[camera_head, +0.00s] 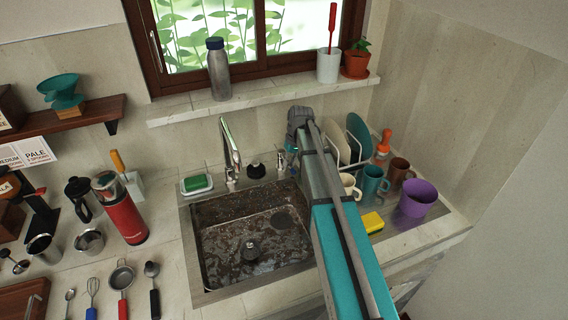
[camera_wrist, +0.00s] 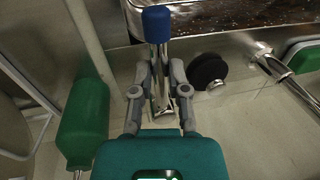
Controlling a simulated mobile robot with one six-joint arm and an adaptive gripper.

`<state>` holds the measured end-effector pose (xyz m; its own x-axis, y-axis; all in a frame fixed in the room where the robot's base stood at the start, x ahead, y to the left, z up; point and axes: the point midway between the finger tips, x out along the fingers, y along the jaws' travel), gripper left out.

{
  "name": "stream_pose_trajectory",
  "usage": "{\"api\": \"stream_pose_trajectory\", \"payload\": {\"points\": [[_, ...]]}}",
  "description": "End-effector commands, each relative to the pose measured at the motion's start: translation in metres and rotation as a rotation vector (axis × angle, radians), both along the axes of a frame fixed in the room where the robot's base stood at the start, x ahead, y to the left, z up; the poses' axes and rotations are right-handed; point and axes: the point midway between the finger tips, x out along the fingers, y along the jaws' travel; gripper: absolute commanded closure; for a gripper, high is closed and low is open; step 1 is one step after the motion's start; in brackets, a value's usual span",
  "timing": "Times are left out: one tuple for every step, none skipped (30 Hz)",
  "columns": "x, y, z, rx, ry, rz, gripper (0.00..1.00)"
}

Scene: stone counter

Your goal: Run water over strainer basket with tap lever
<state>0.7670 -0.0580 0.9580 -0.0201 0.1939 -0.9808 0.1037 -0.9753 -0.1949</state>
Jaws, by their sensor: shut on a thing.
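My gripper (camera_wrist: 160,92) is shut on a metal lever with a blue end (camera_wrist: 157,22), behind the sink's back edge. In the head view, my arm comes over the right side of the sink and largely hides the gripper and lever. The curved chrome tap (camera_head: 230,148) stands at the back left of the sink (camera_head: 200,247); its base shows in the wrist view (camera_wrist: 283,78). A small dark strainer basket (camera_head: 250,250) with a knob lies on the sink floor, front of the dark drain (camera_head: 283,220). I see no clear water stream.
A black knob (camera_wrist: 207,68) stands close beside my gripper, and a green bottle-like thing (camera_wrist: 84,125) on its other side. A green sponge dish (camera_head: 196,184) is left of the tap. Right of the sink are a plate rack (camera_head: 358,138), mugs (camera_head: 372,182) and a purple cup (camera_head: 418,197).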

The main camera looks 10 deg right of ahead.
Motion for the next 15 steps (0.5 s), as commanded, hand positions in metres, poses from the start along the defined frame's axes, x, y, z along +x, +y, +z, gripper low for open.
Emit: {"api": "stream_pose_trajectory", "payload": {"points": [[0.0009,-0.0013,0.0000,-0.003,-0.001,0.007,1.00],[0.0009,-0.0012,0.0000,-0.003,0.000,0.009,1.00],[0.0009,-0.0011,0.0001,-0.003,0.000,0.011,1.00],[0.0009,-0.0010,0.0001,-0.003,0.000,0.013,1.00],[0.0009,-0.0009,0.0001,-0.003,0.000,0.013,1.00],[0.0008,-0.0008,0.0000,-0.003,0.000,0.014,1.00],[0.0008,-0.0007,0.0000,-0.004,0.001,0.015,1.00],[0.0008,-0.0006,0.0001,-0.004,0.001,0.015,1.00],[0.0008,-0.0005,0.0001,-0.004,0.001,0.015,1.00],[0.0007,-0.0004,0.0000,-0.004,0.001,0.015,1.00],[0.0006,-0.0003,0.0000,-0.004,0.001,0.015,1.00],[0.0006,-0.0002,0.0000,-0.004,0.001,0.015,1.00],[0.0006,-0.0002,0.0000,-0.004,0.001,0.015,0.78],[0.0005,-0.0002,0.0001,-0.004,0.001,0.015,0.72],[0.0005,-0.0001,0.0001,-0.004,0.002,0.015,0.65]]}}
